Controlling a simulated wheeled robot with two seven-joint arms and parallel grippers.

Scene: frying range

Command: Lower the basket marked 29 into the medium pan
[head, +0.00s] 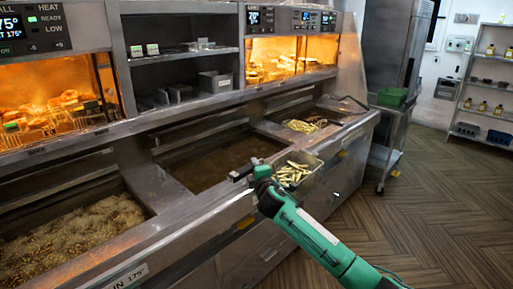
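A metal basket (295,171) filled with pale, fry-like pieces is at the front edge of the range, right of centre. No number can be read on it. My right arm reaches in from the lower right, and its gripper (246,173) is at the range's front edge, just left of the basket. Dark parts hide its fingers, so its grip on the basket is unclear. The middle pan (215,160) holds dark, still oil. The left pan (75,235) is full of bubbling oil. No pan can be read as medium. My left gripper is out of view.
A further pan (325,118) at the right end holds fry-like food. Lit warming cabinets (290,58) and shelves stand behind the pans. A cart with a green bin (392,97) stands beyond the range. The wooden floor on the right is clear.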

